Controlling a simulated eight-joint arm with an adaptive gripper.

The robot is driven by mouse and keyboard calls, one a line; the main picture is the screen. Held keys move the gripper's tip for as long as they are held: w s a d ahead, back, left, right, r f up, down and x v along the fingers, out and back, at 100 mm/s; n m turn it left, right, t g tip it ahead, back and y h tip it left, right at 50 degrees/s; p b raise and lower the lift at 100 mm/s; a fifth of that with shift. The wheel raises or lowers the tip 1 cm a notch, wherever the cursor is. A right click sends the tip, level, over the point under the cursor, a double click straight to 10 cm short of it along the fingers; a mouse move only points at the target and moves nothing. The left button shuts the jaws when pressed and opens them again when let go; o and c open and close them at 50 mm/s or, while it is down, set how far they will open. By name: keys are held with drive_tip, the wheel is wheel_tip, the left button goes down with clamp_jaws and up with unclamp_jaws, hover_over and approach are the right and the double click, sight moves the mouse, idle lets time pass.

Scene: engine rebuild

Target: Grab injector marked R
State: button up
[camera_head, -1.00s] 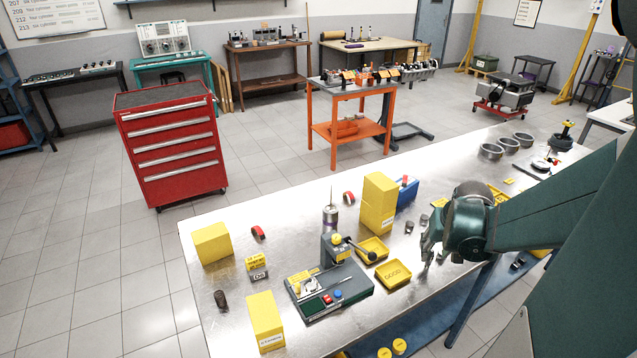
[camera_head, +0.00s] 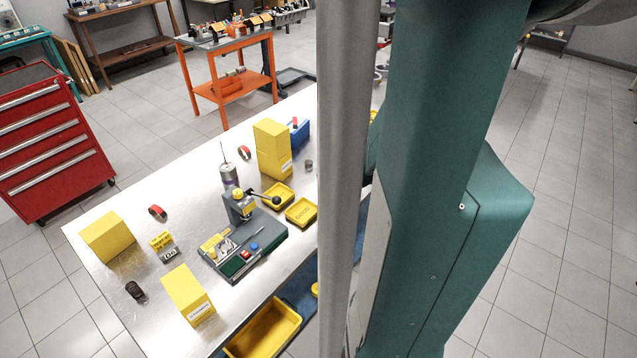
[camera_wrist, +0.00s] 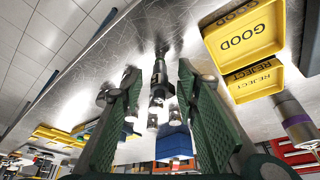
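My gripper (camera_wrist: 159,80) shows in the wrist view, with its two green fingers apart and nothing pressed between them. A dark grey and metallic injector-like part (camera_wrist: 157,94) is in view between the fingers, with space on both sides. Other small metallic parts are close by, partly hidden by the fingers. I cannot read an R on any of them. In the head view, a small grey cylindrical part (camera_head: 308,166) stands right of the stacked yellow boxes. My gripper is hidden there behind my arm and a grey upright.
The yellow GOOD tray (camera_wrist: 244,36) and REJECT tray (camera_wrist: 256,80) lie right of my gripper in the wrist view. A blue box (camera_wrist: 174,143) shows beyond the fingers. In the head view, a test stand (camera_head: 240,245) and yellow boxes (camera_head: 272,148) occupy the metal table (camera_head: 105,215).

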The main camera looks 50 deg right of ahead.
drive_tip(key=shift+c, duration=0.4)
drive_tip(key=c, duration=0.7)
drive_tip(key=shift+c, duration=0.2)
drive_tip(key=shift+r, duration=0.15)
drive_tip(key=shift+r+p, duration=1.1)
drive_tip(key=shift+r, duration=3.75)
